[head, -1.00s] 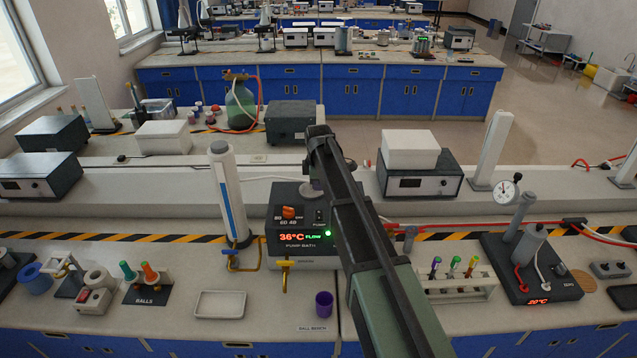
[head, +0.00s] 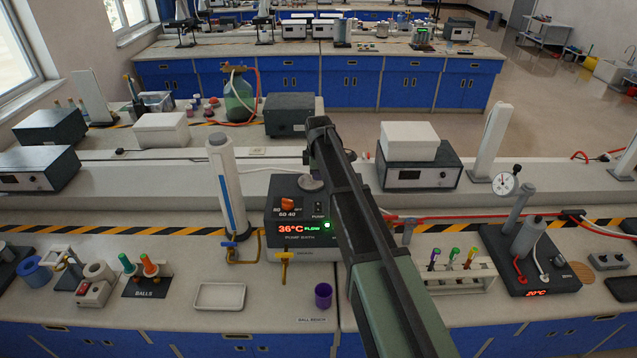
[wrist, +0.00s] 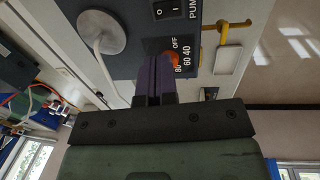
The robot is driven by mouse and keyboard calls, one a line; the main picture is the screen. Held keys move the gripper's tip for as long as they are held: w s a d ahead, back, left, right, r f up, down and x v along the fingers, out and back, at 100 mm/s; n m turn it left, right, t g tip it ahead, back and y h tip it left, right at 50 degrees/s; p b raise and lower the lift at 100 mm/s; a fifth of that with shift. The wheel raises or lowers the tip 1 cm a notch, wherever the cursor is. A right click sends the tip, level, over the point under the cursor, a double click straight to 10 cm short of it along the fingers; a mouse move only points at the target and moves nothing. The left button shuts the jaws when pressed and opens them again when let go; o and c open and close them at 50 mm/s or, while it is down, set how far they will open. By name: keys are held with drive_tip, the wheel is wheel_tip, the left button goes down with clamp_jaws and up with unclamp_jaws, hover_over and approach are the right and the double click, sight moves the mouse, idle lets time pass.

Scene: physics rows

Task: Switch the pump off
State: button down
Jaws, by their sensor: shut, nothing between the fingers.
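The pump bath (head: 284,256) is a dark-fronted unit on the near bench in the head view. Its display reads 36°C and FLOW in lit characters, with a green light (head: 327,225) glowing beside it. An orange dial (head: 288,203) is on its upper left. The small black PUMP rocker switch (head: 319,209) is right of the dial; the wrist view shows it marked O and I (wrist: 166,11). My gripper (wrist: 154,66) is shut and empty, its tips close to the orange dial in the wrist view, apart from the switch.
A grey disc with a pale hose (wrist: 100,32) is beside the switch. A white column (head: 227,185) and yellow pipe stand left of the bath. A white tray (head: 219,308) and purple cup (head: 323,295) are in front. A tube rack (head: 462,281) stands right of my arm.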

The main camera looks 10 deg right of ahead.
sight(318, 204)
drive_tip(key=f+b, duration=0.3)
drive_tip(key=f, duration=0.1)
drive_tip(key=w+f+b, duration=0.1)
drive_tip(key=f+b, duration=0.7)
drive_tip(key=shift+w+d+f, duration=0.2)
drive_tip(key=shift+w+f, duration=0.05)
drive_tip(key=shift+r, duration=0.15)
